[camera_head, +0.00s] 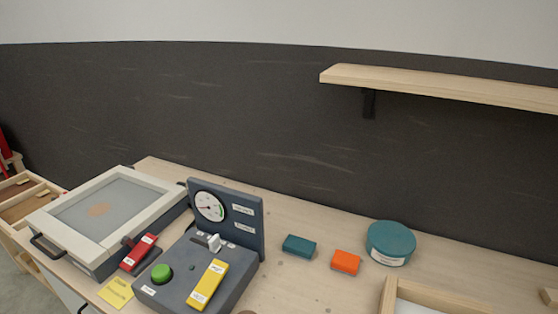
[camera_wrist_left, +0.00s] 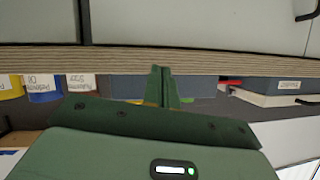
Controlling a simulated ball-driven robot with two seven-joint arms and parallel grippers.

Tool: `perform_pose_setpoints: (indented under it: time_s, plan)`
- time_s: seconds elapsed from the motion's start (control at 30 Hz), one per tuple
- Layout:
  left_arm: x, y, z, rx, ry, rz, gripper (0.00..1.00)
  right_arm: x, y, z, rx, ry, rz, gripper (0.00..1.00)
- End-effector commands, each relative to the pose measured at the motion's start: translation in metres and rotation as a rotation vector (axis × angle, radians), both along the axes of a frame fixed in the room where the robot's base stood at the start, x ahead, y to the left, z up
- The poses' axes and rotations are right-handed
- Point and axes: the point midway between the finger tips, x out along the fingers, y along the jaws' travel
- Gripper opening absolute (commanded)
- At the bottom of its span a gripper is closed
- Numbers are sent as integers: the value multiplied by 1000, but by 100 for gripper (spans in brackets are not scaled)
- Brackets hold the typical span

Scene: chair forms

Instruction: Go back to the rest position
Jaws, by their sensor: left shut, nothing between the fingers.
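My left gripper (camera_wrist_left: 161,72) shows in the left wrist view, its two green fingers shut together with nothing between them. The fingertips overlap the layered wooden edge (camera_wrist_left: 60,60) of a board or worktop in the picture; I cannot tell whether they touch it. Neither gripper and neither arm shows in the head view. My right gripper is in no view.
The worktop (camera_head: 290,285) holds a glass-lidded box (camera_head: 70,237), a gauge panel (camera_head: 245,210) with a green button (camera_head: 161,273), a teal block (camera_head: 299,245), an orange block (camera_head: 345,262) and a round teal tin (camera_head: 391,240). A shelf (camera_head: 450,88) overhangs the right.

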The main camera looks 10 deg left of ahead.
Motion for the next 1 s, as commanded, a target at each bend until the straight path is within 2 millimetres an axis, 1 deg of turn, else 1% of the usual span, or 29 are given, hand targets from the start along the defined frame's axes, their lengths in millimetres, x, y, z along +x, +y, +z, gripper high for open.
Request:
perform_pose_setpoints:
  time_s: [0.03,0.07,0.1,0.17,0.2,0.23,0.27,0.3,0.37,0.4,0.47,0.5,0.57,0.6,0.67,0.77,1.0]
  plan:
    - [-22,10,-41,47,111,32,0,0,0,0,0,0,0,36]
    - [-37,16,-64,76,178,48,0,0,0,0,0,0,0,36]
    - [-59,22,-93,112,269,66,0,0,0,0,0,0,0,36]
    - [-96,27,-135,158,407,88,0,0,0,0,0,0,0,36]
    - [-123,27,-160,183,499,98,0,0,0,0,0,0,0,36]
    - [-144,25,-177,201,570,102,0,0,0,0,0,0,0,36]
    - [-166,22,-193,215,639,104,0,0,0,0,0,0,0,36]
    - [-195,16,-212,230,729,104,0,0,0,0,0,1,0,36]
    - [-236,4,-234,244,852,98,0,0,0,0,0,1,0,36]
    - [-260,-7,-245,247,925,90,0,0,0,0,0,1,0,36]
    - [-290,-26,-257,243,1013,78,0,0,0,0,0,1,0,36]
    - [-305,-39,-262,234,1058,71,0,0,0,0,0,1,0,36]
    - [-315,-61,-267,210,1091,64,0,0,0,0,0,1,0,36]
    - [-313,-73,-268,195,1092,60,0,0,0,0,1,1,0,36]
    - [-304,-82,-268,182,1080,57,0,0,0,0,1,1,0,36]
    - [-299,-84,-268,177,1072,58,0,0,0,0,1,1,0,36]
    - [-298,-83,-268,177,1069,59,0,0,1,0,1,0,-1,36]
